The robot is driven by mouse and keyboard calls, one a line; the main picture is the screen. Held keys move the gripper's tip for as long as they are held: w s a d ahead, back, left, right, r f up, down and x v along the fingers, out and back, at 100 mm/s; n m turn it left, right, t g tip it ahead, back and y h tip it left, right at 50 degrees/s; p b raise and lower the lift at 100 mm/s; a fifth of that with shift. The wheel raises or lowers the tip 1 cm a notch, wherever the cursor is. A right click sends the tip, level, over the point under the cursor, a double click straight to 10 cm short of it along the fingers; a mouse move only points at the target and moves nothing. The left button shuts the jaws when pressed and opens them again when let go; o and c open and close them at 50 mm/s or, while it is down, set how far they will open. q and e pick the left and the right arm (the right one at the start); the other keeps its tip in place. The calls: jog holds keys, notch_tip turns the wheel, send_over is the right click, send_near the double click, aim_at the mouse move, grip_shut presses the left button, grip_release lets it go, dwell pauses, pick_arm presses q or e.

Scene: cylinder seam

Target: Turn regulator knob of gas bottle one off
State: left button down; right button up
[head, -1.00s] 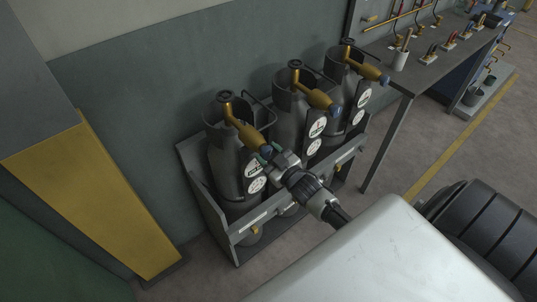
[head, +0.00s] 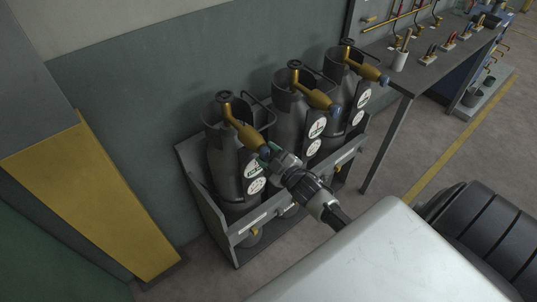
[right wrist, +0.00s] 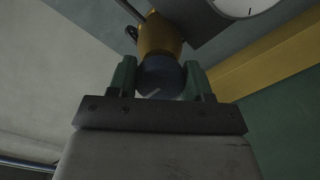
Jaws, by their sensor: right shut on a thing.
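Three grey gas bottles stand in a grey rack (head: 228,232) against the wall, each with a brass regulator. The leftmost bottle (head: 224,160) has its brass regulator (head: 240,128) pointing down to the right. My right gripper (head: 268,153) is at the outer end of this regulator. In the right wrist view, its two green fingers (right wrist: 160,80) stand on both sides of the round dark blue knob (right wrist: 161,75), shut on it. A pale mark shows on the knob face. The middle bottle (head: 288,115) and the right bottle (head: 343,85) have free knobs. My left gripper is not in view.
A grey workbench (head: 395,75) with several tools stands right of the rack. A yellow and grey column (head: 95,200) stands at the left. Open floor (head: 215,280) lies in front of the rack.

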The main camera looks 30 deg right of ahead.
jog(key=shift+f, duration=0.15)
jog(key=o, duration=0.9)
jog(key=shift+s+d+b, duration=0.15)
jog(key=shift+s+b, duration=0.25)
jog(key=shift+s, duration=1.4)
jog(key=shift+s+d+b, duration=0.15)
jog(key=shift+s+b, duration=0.25)
jog(key=shift+s, duration=1.4)
jog(key=shift+s+d+b, duration=0.15)
jog(key=shift+s+b, duration=0.25)
jog(key=shift+s, duration=1.4)
